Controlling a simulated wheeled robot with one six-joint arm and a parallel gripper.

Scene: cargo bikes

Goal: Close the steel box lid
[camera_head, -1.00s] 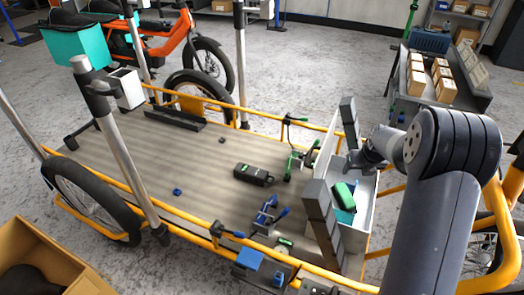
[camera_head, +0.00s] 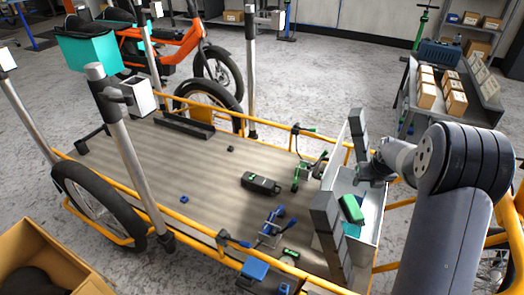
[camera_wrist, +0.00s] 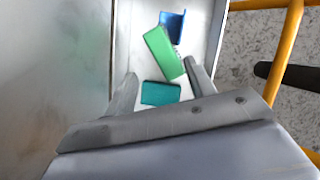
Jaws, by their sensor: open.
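The steel box (camera_head: 372,222) stands at the right end of the cargo bed and is open at the top. Its lid (camera_head: 336,172) stands raised along the box's left side; in the wrist view the lid (camera_wrist: 55,75) fills the left. Inside lie a green block (camera_head: 352,209), a teal piece (camera_wrist: 160,94) and a blue piece (camera_wrist: 174,25). My gripper (camera_head: 372,172) is over the box, right of the lid. In the wrist view its two fingers (camera_wrist: 163,82) are apart with nothing held; the left finger is close to the lid, and contact cannot be told.
The wooden cargo bed (camera_head: 150,170) holds a black tool (camera_head: 261,184), a blue clamp (camera_head: 270,226) and a green clamp (camera_head: 303,172). A yellow frame rail (camera_wrist: 285,50) runs right of the box.

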